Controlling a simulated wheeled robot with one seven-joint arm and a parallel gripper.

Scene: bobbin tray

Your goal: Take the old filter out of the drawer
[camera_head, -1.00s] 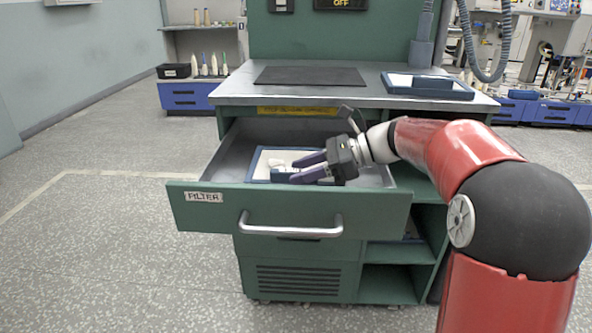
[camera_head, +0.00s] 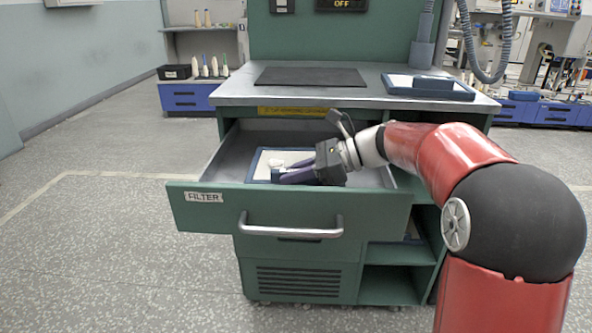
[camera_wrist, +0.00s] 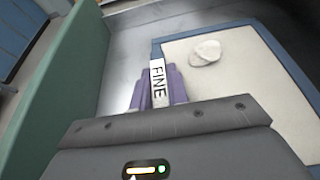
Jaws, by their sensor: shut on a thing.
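The old filter (camera_head: 261,165) lies in the open drawer (camera_head: 177,206). It is a flat panel with a blue frame and a cream face. In the wrist view the filter (camera_wrist: 275,90) fills the right side, with a pale lump on its face. My gripper (camera_head: 283,175) reaches down into the drawer from the right. In the wrist view its purple fingers (camera_wrist: 158,76) are shut on the filter's near frame edge, at a white tag reading FINE (camera_wrist: 157,84). The filter appears flat on the drawer floor; whether it is lifted at all I cannot tell.
The drawer's green front has a FILTER label (camera_head: 204,197) and a metal handle (camera_head: 290,232). The worktop above holds a dark mat (camera_head: 310,77) and, at right, a blue tray (camera_head: 398,86) with a blue block. Floor at left is clear.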

